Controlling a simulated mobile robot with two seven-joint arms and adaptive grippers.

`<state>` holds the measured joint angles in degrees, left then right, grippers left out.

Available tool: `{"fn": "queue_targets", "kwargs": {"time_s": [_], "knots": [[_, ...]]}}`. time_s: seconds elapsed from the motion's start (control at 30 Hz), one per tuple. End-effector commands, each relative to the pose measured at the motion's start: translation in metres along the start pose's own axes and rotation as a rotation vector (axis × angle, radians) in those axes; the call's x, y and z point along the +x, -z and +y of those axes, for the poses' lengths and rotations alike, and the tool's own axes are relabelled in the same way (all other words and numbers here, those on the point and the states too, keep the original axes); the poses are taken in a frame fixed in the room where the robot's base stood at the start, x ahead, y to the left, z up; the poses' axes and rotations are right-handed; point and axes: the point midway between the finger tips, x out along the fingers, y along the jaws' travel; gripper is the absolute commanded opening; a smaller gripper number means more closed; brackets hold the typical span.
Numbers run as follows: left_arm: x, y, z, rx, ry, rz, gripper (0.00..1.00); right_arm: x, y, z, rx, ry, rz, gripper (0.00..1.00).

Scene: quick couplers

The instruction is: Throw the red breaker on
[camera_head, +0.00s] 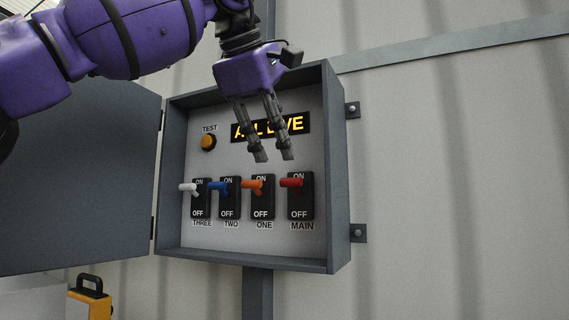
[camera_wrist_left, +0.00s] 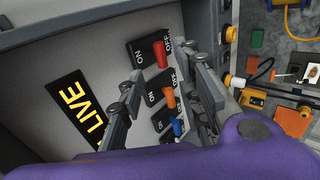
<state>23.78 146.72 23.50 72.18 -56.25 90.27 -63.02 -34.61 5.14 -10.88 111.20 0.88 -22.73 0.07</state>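The red breaker lever (camera_head: 292,182) is the rightmost of the row in the open box, on a black plate labelled MAIN. It stands at the upper, ON end of its plate, above the OFF mark. In the left wrist view the red lever (camera_wrist_left: 161,54) shows beyond the fingertips. My left gripper (camera_head: 273,156) hangs in front of the panel, above the red and orange levers, its fingers apart and empty. Its two fingers (camera_wrist_left: 163,65) also show in the wrist view, touching no lever that I can make out. My right gripper is in neither view.
Orange (camera_head: 253,184), blue (camera_head: 219,187) and white (camera_head: 188,187) levers stand left of the red one, also toward ON. A display (camera_head: 299,123), partly covered by my fingers, seems to read ALL LIVE. The box door (camera_head: 80,175) is swung open left; box walls (camera_head: 335,170) surround the panel.

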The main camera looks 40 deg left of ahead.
Motion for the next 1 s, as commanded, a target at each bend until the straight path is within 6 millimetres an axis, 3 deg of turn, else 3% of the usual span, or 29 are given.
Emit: {"fn": "queue_targets", "kwargs": {"time_s": [0.1,0.3,1.0], "knots": [[-0.021,0.0,0.0,-0.001,0.001,-0.002,0.32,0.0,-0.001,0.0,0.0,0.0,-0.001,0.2],[-0.042,0.0,0.0,-0.001,0.003,0.0,0.32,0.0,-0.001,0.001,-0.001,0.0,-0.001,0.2],[-0.046,0.0,0.0,-0.001,0.003,0.0,0.32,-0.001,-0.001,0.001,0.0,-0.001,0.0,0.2]]}}
